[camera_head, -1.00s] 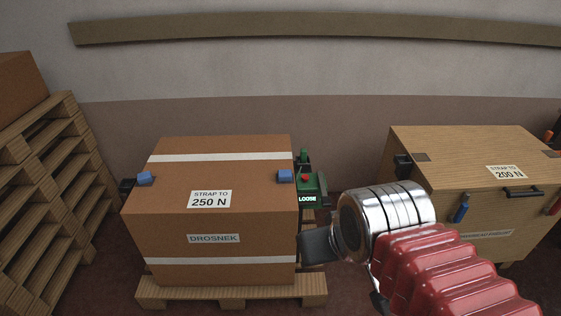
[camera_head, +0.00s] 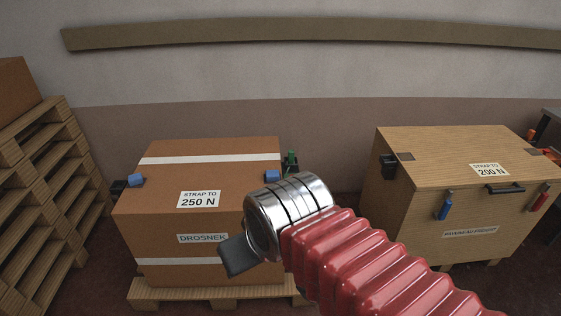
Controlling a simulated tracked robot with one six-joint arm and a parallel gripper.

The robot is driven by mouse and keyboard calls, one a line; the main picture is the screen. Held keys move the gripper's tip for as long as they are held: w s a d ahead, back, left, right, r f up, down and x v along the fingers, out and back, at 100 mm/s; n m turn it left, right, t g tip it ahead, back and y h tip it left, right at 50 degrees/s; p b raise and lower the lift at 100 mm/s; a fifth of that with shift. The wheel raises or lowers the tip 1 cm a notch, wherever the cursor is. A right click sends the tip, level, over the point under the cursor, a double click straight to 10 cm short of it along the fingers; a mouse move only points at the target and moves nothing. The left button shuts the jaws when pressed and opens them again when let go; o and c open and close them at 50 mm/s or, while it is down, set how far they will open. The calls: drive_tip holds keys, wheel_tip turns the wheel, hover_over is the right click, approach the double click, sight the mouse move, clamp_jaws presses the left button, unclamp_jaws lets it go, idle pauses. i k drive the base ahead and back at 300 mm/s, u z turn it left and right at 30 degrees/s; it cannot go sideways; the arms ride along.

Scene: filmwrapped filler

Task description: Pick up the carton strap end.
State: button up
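The brown carton (camera_head: 150,232) stands on a pallet, with a "STRAP TO 250 N" label on top and a "DROSNEK" label in front. Two blue pieces (camera_head: 136,180) sit near its left and right top edges. A black part (camera_head: 118,188) sticks out at its left side. I cannot make out for certain which part is the strap end. My gripper (camera_head: 238,256) is in front of the carton's lower right front, with one dark flat finger showing. Its opening is hidden from this view. A green device (camera_head: 291,160) behind the carton's right edge is mostly hidden by my wrist.
A wooden crate (camera_head: 400,225) labelled "200 N" stands at the right, with blue and red handled parts on its front. Stacked pallets (camera_head: 40,190) fill the left. The carton's pallet (camera_head: 160,296) shows below it. Floor lies open between carton and crate.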

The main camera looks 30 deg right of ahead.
sight(291, 153)
drive_tip(key=z, duration=0.05)
drive_tip(key=i, duration=0.95)
drive_tip(key=u, duration=0.05)
